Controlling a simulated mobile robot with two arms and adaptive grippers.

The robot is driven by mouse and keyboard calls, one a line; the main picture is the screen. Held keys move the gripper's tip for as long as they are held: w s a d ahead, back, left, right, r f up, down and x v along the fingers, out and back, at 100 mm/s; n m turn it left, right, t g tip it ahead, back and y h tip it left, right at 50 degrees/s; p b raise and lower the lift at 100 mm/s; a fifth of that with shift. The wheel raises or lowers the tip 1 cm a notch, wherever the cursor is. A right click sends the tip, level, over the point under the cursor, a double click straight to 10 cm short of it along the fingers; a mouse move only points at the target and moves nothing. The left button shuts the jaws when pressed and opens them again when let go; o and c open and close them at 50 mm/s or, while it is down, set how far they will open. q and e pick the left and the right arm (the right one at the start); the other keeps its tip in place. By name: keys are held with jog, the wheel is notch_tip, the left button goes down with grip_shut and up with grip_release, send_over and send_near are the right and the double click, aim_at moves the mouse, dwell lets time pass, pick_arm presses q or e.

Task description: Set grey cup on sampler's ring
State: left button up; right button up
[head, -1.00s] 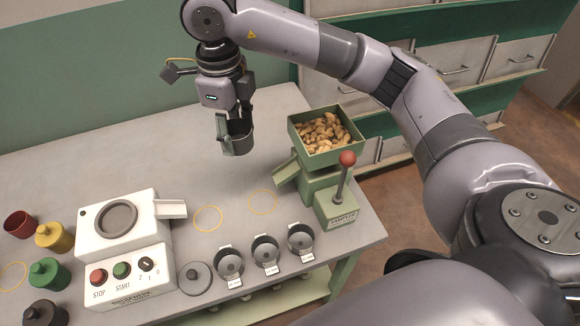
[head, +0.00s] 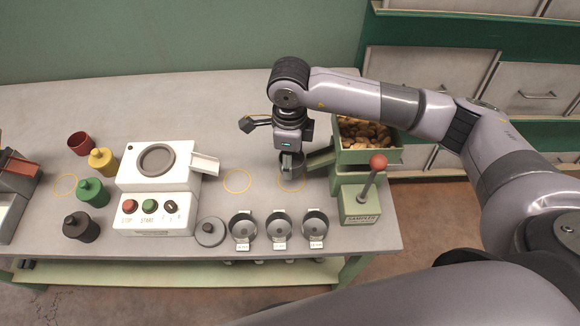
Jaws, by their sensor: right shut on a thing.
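The grey cup (head: 296,167) is upright in my right gripper (head: 290,154), which is shut on it. The cup is at the back part of the sampler's yellow ring (head: 292,186), whose front edge shows past it. I cannot tell whether the cup touches the table. The green sampler (head: 360,196) stands just right of the ring, with a red-knobbed lever, a hopper of nuts (head: 363,133) and a chute pointing toward the cup. My left gripper is out of view.
A second yellow ring (head: 237,182) lies left, by the white machine (head: 157,165) with its spout. Several grey cups (head: 279,228) line the table's front edge beside a round lid (head: 210,232). Coloured containers (head: 102,160) stand at left. The back of the table (head: 200,105) is clear.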

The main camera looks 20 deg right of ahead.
jog(key=shift+f, duration=0.6)
notch_tip(320, 180, down, 3)
jog(key=shift+f+p, duration=0.15)
jog(key=shift+p, duration=0.15)
jog(key=shift+f, duration=0.4)
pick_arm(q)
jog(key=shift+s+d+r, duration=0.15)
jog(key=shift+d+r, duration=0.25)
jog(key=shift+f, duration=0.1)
pick_arm(e)
jog(key=shift+f, duration=0.2)
jog(key=o, duration=0.9)
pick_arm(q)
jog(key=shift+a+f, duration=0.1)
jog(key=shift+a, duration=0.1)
pick_arm(e)
jog(key=shift+r, duration=0.1)
